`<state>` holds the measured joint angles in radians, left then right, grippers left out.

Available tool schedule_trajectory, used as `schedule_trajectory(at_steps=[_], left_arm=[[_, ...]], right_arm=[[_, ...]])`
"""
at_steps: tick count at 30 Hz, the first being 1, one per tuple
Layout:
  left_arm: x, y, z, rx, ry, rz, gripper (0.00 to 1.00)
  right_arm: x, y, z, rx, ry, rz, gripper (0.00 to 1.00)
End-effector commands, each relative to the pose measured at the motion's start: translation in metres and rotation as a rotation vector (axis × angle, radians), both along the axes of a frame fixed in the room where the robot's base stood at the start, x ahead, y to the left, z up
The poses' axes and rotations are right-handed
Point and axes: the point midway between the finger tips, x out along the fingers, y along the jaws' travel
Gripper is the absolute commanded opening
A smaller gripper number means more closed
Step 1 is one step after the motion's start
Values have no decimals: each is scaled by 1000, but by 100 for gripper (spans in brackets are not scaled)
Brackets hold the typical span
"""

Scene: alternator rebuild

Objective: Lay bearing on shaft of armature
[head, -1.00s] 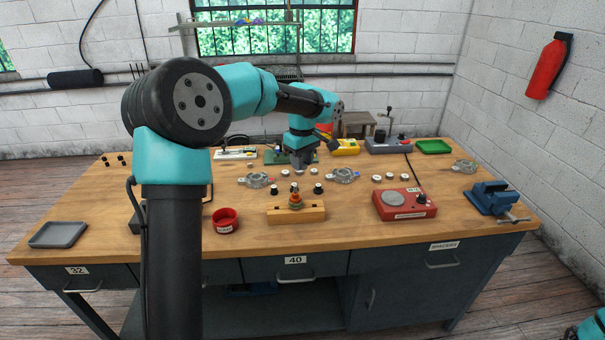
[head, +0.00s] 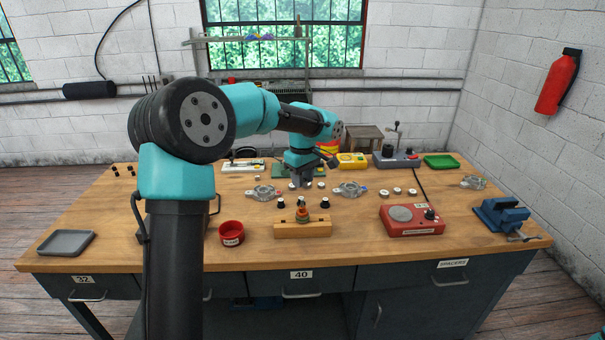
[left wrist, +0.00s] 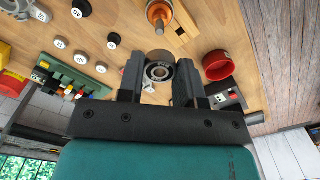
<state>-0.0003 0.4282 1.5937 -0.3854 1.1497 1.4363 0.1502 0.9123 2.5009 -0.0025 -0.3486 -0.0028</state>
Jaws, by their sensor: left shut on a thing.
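My left gripper (head: 301,185) hangs low over the middle of the bench, behind the armature. In the left wrist view its two fingers (left wrist: 158,82) are shut on the bearing (left wrist: 158,72), a dark grey metal ring facing that camera. The bearing cannot be made out in the head view. The armature (head: 302,215), copper and orange with an upright shaft, stands on a wooden block (head: 302,230). In the left wrist view the armature (left wrist: 159,13) is beyond the fingertips, apart from the bearing. My right gripper is not in view.
A red bowl (head: 232,232) stands left of the block, and a red device (head: 411,220) stands right of it. Grey housings (head: 262,192) and small round parts lie around the gripper. A blue vise (head: 503,217) is at the right edge.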

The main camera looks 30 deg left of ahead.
Motion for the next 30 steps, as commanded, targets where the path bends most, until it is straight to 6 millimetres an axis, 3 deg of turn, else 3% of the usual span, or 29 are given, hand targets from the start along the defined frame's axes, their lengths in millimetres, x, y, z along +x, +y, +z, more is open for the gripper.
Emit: schedule_trajectory(at_steps=[12, 30], left_arm=[[0, 0, -27, 0, 1, 0, 5], [0, 0, -28, 0, 0, 0, 5]], right_arm=[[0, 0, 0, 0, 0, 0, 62], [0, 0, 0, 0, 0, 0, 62]])
